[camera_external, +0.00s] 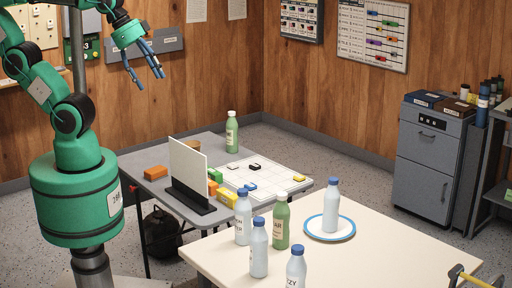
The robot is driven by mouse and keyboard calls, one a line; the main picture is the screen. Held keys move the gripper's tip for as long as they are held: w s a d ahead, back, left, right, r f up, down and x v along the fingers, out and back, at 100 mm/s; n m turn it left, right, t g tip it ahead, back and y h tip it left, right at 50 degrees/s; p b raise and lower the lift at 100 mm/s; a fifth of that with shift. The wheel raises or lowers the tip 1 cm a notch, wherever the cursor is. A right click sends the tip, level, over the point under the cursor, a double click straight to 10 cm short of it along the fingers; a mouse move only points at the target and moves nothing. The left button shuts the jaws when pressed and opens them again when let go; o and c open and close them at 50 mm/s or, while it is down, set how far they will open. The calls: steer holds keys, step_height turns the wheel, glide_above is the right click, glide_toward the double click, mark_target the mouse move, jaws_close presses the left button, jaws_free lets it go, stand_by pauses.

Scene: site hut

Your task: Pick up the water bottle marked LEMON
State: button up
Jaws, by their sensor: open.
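Several bottles stand upright, and I cannot read LEMON on any label. On the cream table are blue-capped pale bottles at the left (243,219), front middle (259,249) and front edge (296,270); the last label ends in "ZY". A green bottle (281,227) with a partly readable label stands among them. Another blue-capped pale bottle (331,207) stands on a blue-rimmed white plate (314,231), its label not visible. A green bottle (232,134) with a pale label stands on the grey table behind. My gripper (149,76) is open and empty, high at upper left, far from all bottles.
The grey table (150,187) holds an upright white panel (188,168) in a black stand, coloured blocks (228,199) and a white board (270,174). A grey cabinet (428,160) stands at right. The cream table's right part (400,250) is mostly clear.

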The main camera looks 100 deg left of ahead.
steer(key=shift+c, duration=0.2)
steer(key=n+g+p, duration=0.2)
steer(key=n+g, duration=0.2)
steer(key=g, duration=0.2)
glide_above(242, 190)
step_height(242, 190, down, 25)
steer(key=shift+a+f, duration=0.1)
steer(key=shift+f, duration=0.1)
steer(key=shift+f+b, duration=0.7)
steer(key=shift+f, duration=3.5)
